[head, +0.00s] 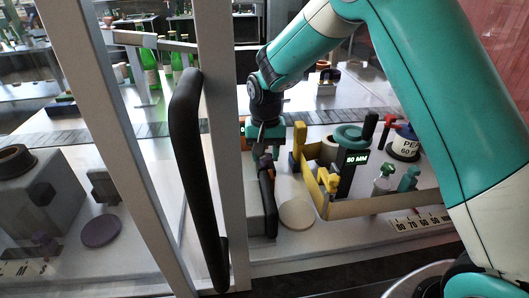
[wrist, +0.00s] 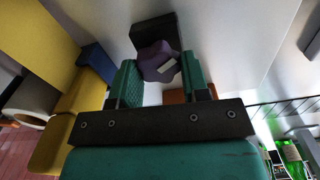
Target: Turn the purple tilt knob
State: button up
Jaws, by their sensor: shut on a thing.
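The purple tilt knob (wrist: 154,60) shows in the wrist view, a lobed knob with a pale mark on its face, in front of a dark block (wrist: 153,30). My gripper (wrist: 160,66) has its teal fingers on either side of the knob and is shut on it. In the head view my gripper (head: 262,158) points down beside the grey machine housing, and the knob it holds is hidden there.
A glazed door frame with a black handle (head: 186,150) stands at the front left. A pale disc (head: 297,214) lies in front. Green bottles (wrist: 291,158) show at lower right in the wrist view.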

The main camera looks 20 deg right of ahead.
aim_at(266, 155)
jog(key=shift+w+r, duration=0.1)
jog(key=shift+w, duration=0.05)
jog(key=o, duration=0.9)
notch_tip(266, 155, up, 17)
jog(key=shift+r+b, duration=0.2)
jog(key=shift+b, duration=0.9)
jog(key=s+a+f+n+y, duration=0.1)
jog(key=s+n, duration=0.2)
jog(key=s, duration=0.7)
jog(key=s+a+f+n+y, duration=0.1)
jog(key=s+n, duration=0.3)
jog(key=s, duration=0.6)
jog(key=s+a+f+n+y, duration=0.2)
jog(key=s+a+n, duration=0.1)
jog(key=s, duration=0.7)
jog(key=shift+s+f+n, duration=0.15)
jog(key=shift+s+n, duration=0.15)
jog(key=shift+s, duration=0.1)
